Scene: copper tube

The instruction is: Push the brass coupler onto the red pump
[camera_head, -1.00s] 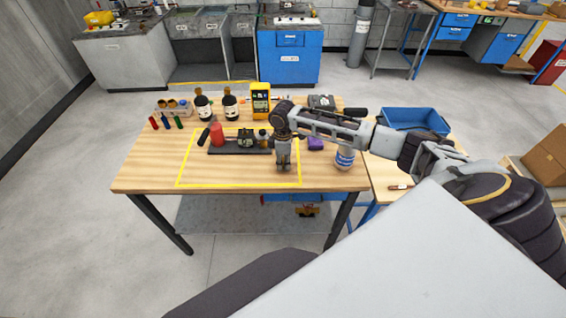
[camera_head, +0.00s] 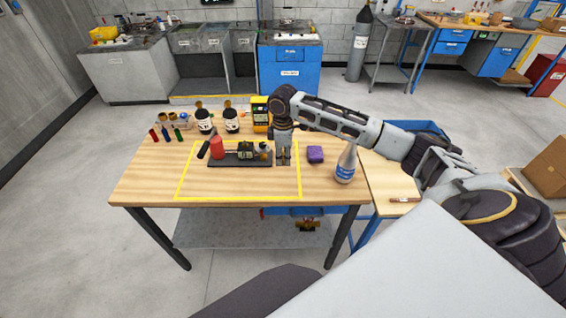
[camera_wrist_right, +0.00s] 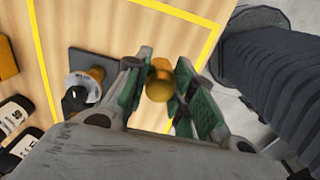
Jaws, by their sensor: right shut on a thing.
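The red pump (camera_head: 217,147) stands at the left of a dark base plate (camera_head: 225,163), with a dark block and a pale round fitting to its right. My right gripper (camera_head: 283,161) is at the plate's right end, pointing down. In the right wrist view my right gripper (camera_wrist_right: 160,82) is shut on a rounded brass piece, the brass coupler (camera_wrist_right: 159,86). Beside it on the left are the plate's end (camera_wrist_right: 90,60) and a pale ring with a brass-coloured part (camera_wrist_right: 97,75). The red pump is not recognisable there. The coupler is hidden in the head view. My left gripper is out of view.
A purple block (camera_head: 315,154) and a white-and-blue bottle (camera_head: 346,165) stand right of the gripper. Dark bottles (camera_head: 205,122) and a yellow meter (camera_head: 260,114) stand behind the plate. Yellow tape (camera_head: 235,198) outlines the work area; the wood in front of the plate is clear.

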